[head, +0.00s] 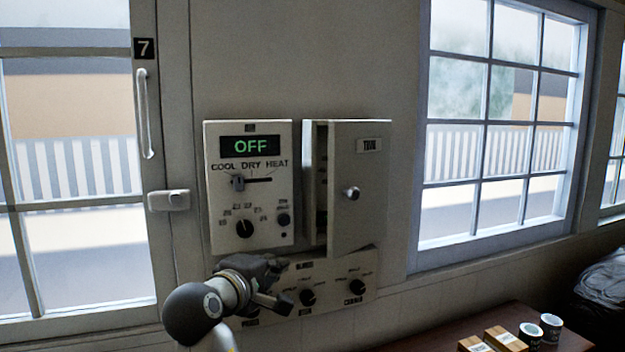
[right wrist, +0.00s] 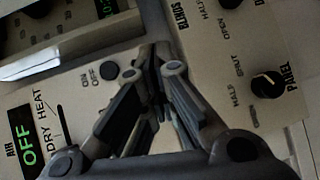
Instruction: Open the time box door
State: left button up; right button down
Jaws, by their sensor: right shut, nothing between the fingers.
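The time box (head: 309,170) is on the wall, right of the air control panel. Its pale door (head: 362,165) stands ajar, with a round metal knob (head: 351,193) and a small label at its top right. A narrow dark gap shows along the door's left side; most of the inside is hidden. My right gripper (head: 281,303) is below the air panel, in front of the lower blinds panel, apart from the door and knob. It also shows in the right wrist view (right wrist: 153,70), shut and empty. My left gripper is not in view.
The air panel (head: 248,205) reads OFF and has a slider and knobs. The lower panel (head: 340,290) has several black knobs close to my right gripper. A window (head: 500,120) is to the right. Cups and wooden blocks stand on a brown table (head: 450,335) at the lower right.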

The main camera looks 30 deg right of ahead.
jog(key=s+r+m+g+h, duration=0.1)
jog(key=s+r+h, duration=0.3)
jog(key=r, duration=1.2)
jog(key=shift+g+y, duration=0.3)
jog(key=shift+g, duration=0.1)
jog(key=p+x, duration=0.1)
jog(key=x, duration=0.1)
jog(key=p+x, duration=0.1)
jog(key=x, duration=0.2)
jog(key=p+x, duration=0.2)
jog(key=x, duration=0.1)
jog(key=shift+s+d+f, duration=0.25)
jog(key=shift+s+d, duration=0.05)
jog(key=shift+d, duration=0.1)
jog(key=shift+w+d, duration=0.2)
jog(key=shift+d, duration=0.1)
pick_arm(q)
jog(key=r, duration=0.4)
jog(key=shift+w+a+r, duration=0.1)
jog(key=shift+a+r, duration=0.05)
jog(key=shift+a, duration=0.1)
pick_arm(e)
jog(key=shift+f, duration=0.1)
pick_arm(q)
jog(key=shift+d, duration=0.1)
pick_arm(e)
jog(key=shift+t, duration=0.3)
